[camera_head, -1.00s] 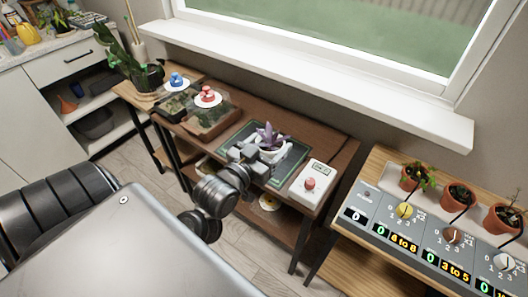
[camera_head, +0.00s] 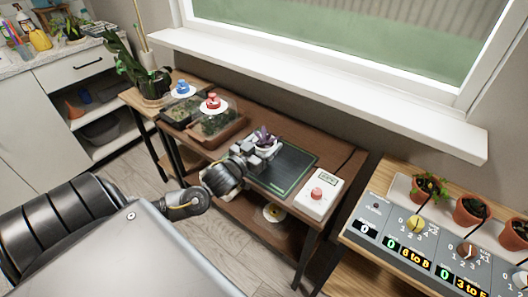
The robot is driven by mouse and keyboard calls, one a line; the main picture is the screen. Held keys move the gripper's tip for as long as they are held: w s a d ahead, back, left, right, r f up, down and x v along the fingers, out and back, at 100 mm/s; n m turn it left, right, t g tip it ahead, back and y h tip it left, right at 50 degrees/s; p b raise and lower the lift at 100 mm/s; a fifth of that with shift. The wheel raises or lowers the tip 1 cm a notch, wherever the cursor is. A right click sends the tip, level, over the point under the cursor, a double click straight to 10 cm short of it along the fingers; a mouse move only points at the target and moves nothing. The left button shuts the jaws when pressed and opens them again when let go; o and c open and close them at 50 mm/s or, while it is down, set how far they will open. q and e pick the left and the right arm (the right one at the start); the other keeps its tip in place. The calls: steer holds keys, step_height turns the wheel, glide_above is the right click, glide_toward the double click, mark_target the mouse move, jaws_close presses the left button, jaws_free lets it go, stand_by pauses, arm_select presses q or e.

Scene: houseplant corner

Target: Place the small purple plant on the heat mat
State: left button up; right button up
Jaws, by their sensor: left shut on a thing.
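The small purple plant (camera_head: 265,135) sits in a white pot, of which only part shows. My left gripper (camera_head: 258,151) is shut on the pot from the front and hides much of it. The plant is upright and shows over the back left part of the dark heat mat (camera_head: 289,172), which has a green border. Whether the pot touches the mat or hangs above it, I cannot tell. The mat's middle and right side are bare. My right gripper is not in view.
A white control box with a red knob (camera_head: 317,194) stands right of the mat. Trays with a red-knobbed lid (camera_head: 212,103) and a blue-knobbed lid (camera_head: 183,89) stand to the left. Right, a grey dial panel (camera_head: 405,235) fronts several terracotta pots. The window sill (camera_head: 320,88) overhangs behind.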

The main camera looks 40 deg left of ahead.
arm_select(q)
steer(key=shift+w+a+f, duration=0.15)
steer(key=shift+a+f, duration=0.05)
steer(key=shift+f, duration=0.05)
step_height(320, 180, down, 2)
steer(key=shift+f, duration=0.25)
steer(key=shift+a+f, duration=0.1)
steer(key=shift+f, duration=0.25)
steer(key=shift+f+b, duration=0.1)
steer(key=shift+b, duration=0.2)
steer(key=o, duration=1.1)
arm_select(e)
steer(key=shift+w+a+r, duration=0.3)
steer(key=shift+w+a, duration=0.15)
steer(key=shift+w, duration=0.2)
